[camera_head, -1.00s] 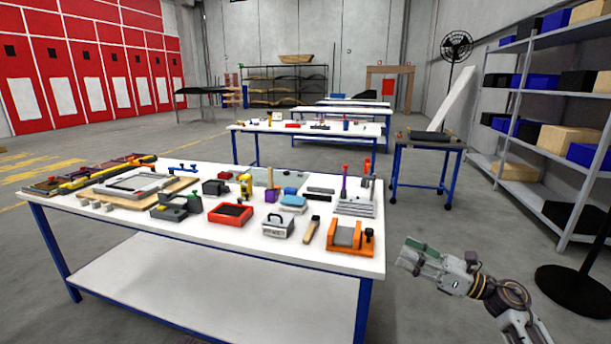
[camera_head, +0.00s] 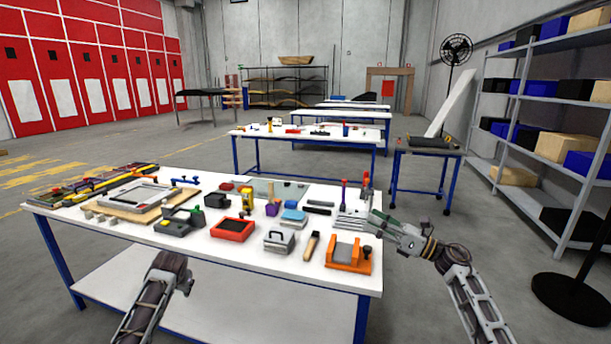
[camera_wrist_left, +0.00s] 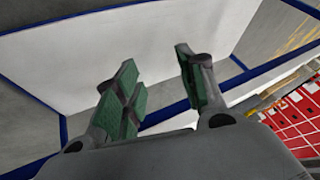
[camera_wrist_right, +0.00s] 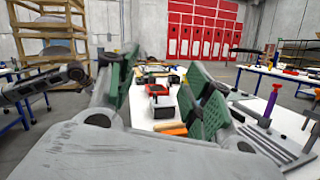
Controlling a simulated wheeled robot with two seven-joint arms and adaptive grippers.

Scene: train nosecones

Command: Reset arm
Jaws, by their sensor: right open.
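My right gripper (camera_head: 376,220) is over or beside the right edge of the front worktable (camera_head: 240,277); I cannot tell which. Its green-padded fingers are apart and empty in the right wrist view (camera_wrist_right: 160,90). My left arm comes in from the bottom in the head view, in front of the table's near edge; its fingers are not clear there. In the left wrist view my left gripper (camera_wrist_left: 160,88) has its green-padded fingers apart, with nothing between them. A white panel and blue table frame lie beyond them.
The table holds a red bin (camera_head: 232,229), a grey toolbox (camera_head: 279,240), an orange fixture (camera_head: 348,254), a purple-handled tool (camera_head: 343,194) and a framed tray (camera_head: 134,194). A black fan base (camera_head: 572,300) and shelving (camera_head: 560,147) stand at right.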

